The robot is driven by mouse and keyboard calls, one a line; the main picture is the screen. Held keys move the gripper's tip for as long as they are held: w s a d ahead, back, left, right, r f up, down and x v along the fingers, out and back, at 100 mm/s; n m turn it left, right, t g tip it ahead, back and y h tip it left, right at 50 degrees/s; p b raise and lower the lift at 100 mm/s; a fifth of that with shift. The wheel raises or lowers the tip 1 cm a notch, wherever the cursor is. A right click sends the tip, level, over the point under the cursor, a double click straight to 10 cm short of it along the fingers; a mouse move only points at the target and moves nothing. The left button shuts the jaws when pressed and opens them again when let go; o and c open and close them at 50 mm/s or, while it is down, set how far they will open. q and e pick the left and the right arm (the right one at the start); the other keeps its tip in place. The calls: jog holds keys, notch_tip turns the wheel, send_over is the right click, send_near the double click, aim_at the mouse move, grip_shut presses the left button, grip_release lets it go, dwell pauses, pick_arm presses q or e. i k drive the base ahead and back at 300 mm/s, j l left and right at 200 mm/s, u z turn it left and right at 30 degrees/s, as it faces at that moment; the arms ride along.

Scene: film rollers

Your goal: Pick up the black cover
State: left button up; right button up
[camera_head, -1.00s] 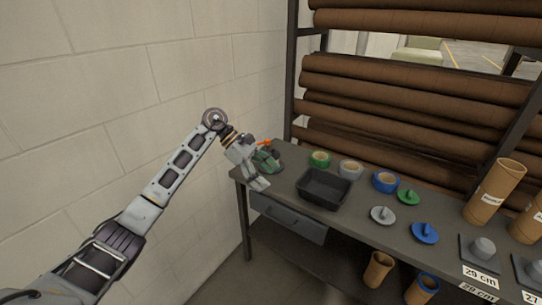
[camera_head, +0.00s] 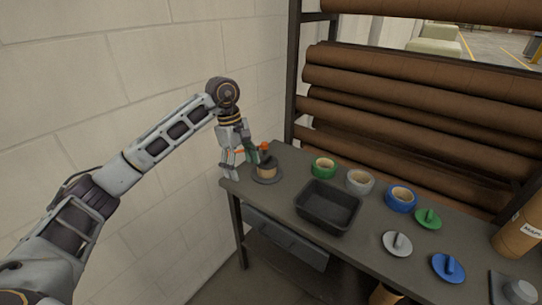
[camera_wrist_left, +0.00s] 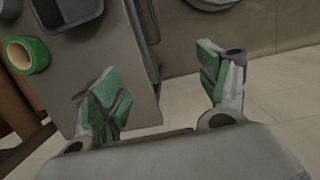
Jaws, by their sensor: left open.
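My left gripper (camera_head: 245,164) hangs at the table's left corner, pointing down; it is open and empty. In the left wrist view its green-padded fingers (camera_wrist_left: 162,95) are spread wide, with the table edge and floor beyond them. Just right of the gripper stands a dark round base (camera_head: 267,181) with a tan roll and an orange part above it, partly hidden by a finger. I cannot tell whether this is the black cover. The covers with handles that show clearly are grey (camera_head: 397,244), green (camera_head: 428,219) and blue (camera_head: 448,268). My right gripper is not in view.
A black tray (camera_head: 327,224) stands right of the gripper. Green (camera_head: 324,167), grey (camera_head: 360,181) and blue (camera_head: 401,198) tape rolls stand behind it. Brown rolls fill the rack (camera_head: 400,100). A block wall (camera_head: 120,90) is close on the left.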

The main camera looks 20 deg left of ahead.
aim_at(268, 161)
jog(key=i, duration=0.9)
